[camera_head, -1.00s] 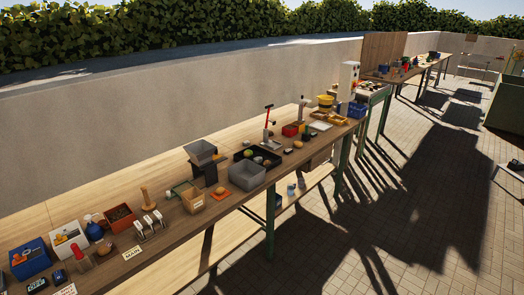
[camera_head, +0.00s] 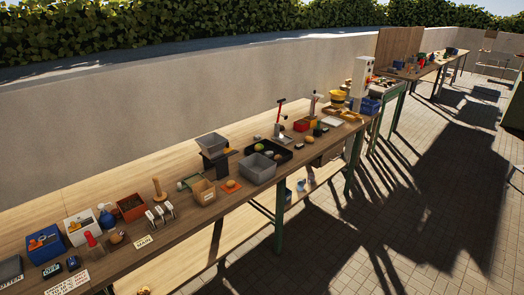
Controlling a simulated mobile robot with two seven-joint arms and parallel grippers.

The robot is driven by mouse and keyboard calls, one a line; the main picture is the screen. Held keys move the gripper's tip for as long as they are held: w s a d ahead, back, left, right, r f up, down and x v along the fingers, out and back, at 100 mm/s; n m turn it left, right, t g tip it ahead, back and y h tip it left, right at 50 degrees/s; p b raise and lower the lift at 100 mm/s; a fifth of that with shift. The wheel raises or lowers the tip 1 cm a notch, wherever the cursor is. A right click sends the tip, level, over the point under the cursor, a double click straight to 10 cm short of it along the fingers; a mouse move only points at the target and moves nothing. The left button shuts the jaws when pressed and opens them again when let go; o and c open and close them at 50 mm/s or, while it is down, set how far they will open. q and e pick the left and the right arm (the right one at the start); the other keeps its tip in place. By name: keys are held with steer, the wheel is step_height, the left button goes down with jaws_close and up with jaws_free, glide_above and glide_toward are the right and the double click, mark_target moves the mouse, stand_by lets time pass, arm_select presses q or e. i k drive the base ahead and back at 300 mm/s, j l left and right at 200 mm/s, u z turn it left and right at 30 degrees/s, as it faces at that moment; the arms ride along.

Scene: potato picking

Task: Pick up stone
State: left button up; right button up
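A long wooden workbench (camera_head: 185,232) runs from the lower left to the upper right, crowded with small things. I cannot pick out a stone for certain at this size. Small rounded lumps that could be stones or potatoes lie near the black tray (camera_head: 283,156), one of them a tan lump (camera_head: 309,139) just beyond its right end. A grey open bin (camera_head: 257,169) stands at the bench's front edge. Neither of my grippers is in view.
A blue box (camera_head: 45,244), a white box (camera_head: 80,227) and a brown-red box (camera_head: 131,207) stand at the left. A grey hopper (camera_head: 212,146) stands mid-bench. A wall (camera_head: 130,130) runs behind. The paved floor (camera_head: 330,240) at front right is open.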

mark_target(267, 154)
steer(key=i+z, duration=0.4)
steer(key=i, duration=1.45)
steer(key=i+u, duration=0.4)
steer(key=i+l+u, duration=0.2)
steer(key=u, duration=0.15)
steer(key=i+l+u, duration=1)
steer(key=u, duration=0.15)
steer(key=i+l+u, duration=0.1)
steer(key=l+u, duration=0.3)
steer(key=l, duration=0.2)
steer(key=i+l+u, duration=0.1)
steer(key=l+u, duration=0.25)
steer(key=l, duration=0.2)
steer(key=l+u, duration=0.4)
steer(key=i+l, duration=0.05)
steer(key=l, duration=0.05)
